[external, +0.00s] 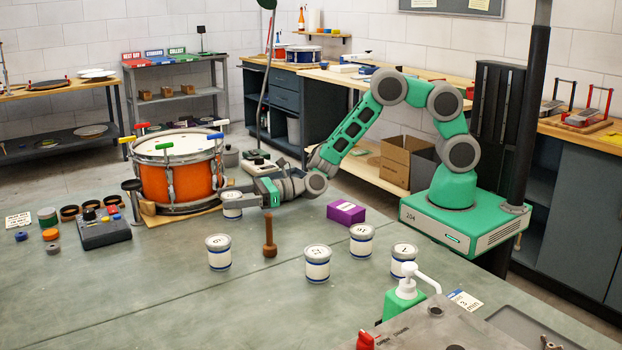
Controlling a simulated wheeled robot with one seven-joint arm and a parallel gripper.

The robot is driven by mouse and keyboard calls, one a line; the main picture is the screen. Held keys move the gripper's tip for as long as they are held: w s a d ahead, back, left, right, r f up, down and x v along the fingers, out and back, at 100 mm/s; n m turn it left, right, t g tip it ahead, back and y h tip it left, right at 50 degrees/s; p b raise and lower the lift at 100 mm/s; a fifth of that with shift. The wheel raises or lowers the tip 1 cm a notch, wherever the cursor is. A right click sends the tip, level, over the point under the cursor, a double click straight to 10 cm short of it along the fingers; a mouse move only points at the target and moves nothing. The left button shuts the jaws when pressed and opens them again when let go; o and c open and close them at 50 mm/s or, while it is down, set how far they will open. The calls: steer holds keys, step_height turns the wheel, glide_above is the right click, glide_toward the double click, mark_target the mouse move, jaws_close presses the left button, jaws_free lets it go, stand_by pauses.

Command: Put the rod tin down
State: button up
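My gripper (240,194) reaches in low from the right, beside the orange drum. Its fingers are at the upper part of a white tin with a blue band (232,211), near the right corner of the drum's board. The tin is upright, its base at or close to the bench top; I cannot tell if there is a gap under it. The finger spacing is too small to make out. Similar tins stand to the front: one at left (218,254), one in the middle (317,266), and others to the right (361,243). Their label marks are too small to read surely.
The orange drum (178,180) stands just left of my gripper. A brown wooden peg (269,240) stands upright in front of it, and a purple box (346,213) lies to the right. A green pump bottle (405,299) is nearer. The bench's front left is clear.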

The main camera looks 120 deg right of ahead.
steer(key=shift+o, duration=0.7)
steer(key=shift+r, duration=0.1)
steer(key=b+v, duration=0.2)
steer(key=v, duration=1)
steer(key=shift+r, duration=0.1)
steer(key=shift+a, duration=0.1)
